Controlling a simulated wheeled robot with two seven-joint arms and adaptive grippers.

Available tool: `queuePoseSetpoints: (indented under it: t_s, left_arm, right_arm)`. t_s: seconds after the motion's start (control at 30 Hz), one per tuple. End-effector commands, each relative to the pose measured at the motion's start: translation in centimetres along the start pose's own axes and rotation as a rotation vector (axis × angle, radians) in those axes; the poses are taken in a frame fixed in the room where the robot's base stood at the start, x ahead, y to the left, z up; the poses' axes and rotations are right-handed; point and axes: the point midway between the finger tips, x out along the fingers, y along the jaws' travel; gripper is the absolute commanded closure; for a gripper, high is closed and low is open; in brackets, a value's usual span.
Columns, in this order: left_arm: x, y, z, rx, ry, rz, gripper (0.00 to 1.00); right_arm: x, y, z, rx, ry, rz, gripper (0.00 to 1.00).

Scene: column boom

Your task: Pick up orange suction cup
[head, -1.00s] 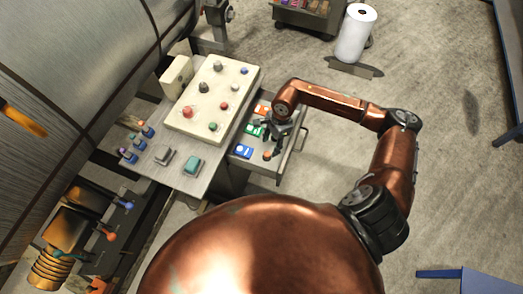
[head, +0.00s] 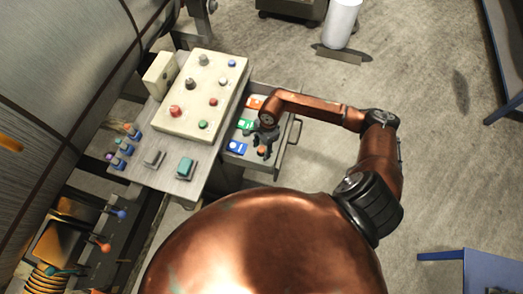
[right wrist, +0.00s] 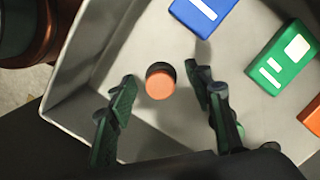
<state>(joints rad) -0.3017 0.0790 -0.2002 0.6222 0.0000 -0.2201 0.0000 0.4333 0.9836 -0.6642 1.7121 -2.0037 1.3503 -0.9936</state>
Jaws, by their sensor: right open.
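The orange suction cup (right wrist: 160,82) has a round orange top and a dark rim. It sits on the floor of an open drawer, and it also shows in the head view (head: 262,151). My right gripper (right wrist: 166,92) is open, with one finger on each side of the cup in the right wrist view. Gaps show between the cup and both fingers. In the head view my right gripper (head: 264,148) is inside the drawer, above and around the cup, and partly hides it. My left gripper is not in view.
The drawer (head: 286,150) also holds a blue item (head: 236,147), a green item (head: 244,125) and an orange item (head: 255,103). Left of it stands a beige button panel (head: 200,92) on a metal table (head: 165,178). The drawer walls are close to the gripper.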

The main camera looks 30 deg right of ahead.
Motion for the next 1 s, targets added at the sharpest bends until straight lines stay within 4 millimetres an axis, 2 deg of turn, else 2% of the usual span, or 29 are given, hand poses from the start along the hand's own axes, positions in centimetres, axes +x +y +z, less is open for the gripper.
queuePoseSetpoints:
  t_s: [0.2, 0.8, 1.0]
  left_arm:
    - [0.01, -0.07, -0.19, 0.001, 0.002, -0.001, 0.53]
    - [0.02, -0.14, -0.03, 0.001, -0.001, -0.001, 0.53]
    - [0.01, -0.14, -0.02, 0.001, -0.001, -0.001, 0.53]
  right_arm:
    - [0.07, -0.04, -0.05, 0.0, 0.001, -0.001, 0.54]
    - [0.03, -0.05, -0.05, 0.0, 0.001, -0.001, 0.94]
    - [-0.03, -0.06, -0.04, 0.0, 0.001, -0.001, 0.94]
